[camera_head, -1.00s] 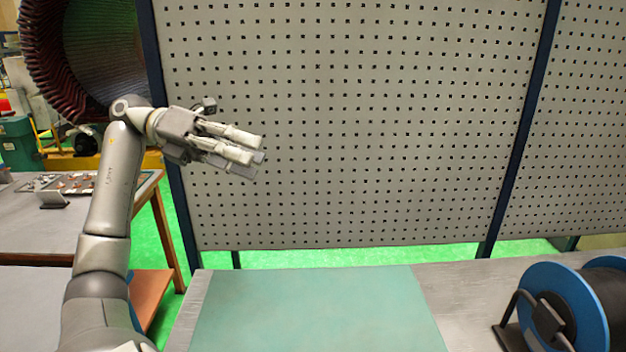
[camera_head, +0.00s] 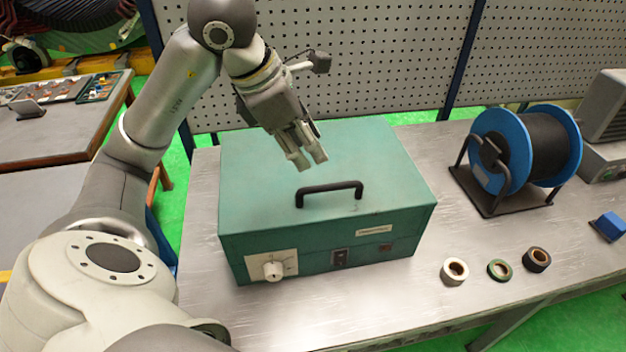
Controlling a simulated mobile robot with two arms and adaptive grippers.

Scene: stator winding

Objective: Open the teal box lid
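The teal box (camera_head: 300,231) stands on the metal workbench with its lid (camera_head: 255,170) down. A black handle (camera_head: 330,187) is on top of the lid near the front edge. The front has a white dial plate with a knob (camera_head: 273,270), a dark switch and a small label. My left gripper (camera_head: 307,163) hangs above the lid, behind and slightly left of the handle, fingers pointing down. Its fingertips look close together with nothing between them. It seems apart from the handle. It hides part of the lid's back. My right gripper is not in view.
A blue spool with black wire (camera_head: 530,150) stands right of the box. Several tape rolls (camera_head: 500,270) lie at the front right. A pegboard (camera_head: 380,60) rises behind the bench. Bare bench (camera_head: 330,318) lies in front of the box. A side table (camera_head: 60,140) is at left.

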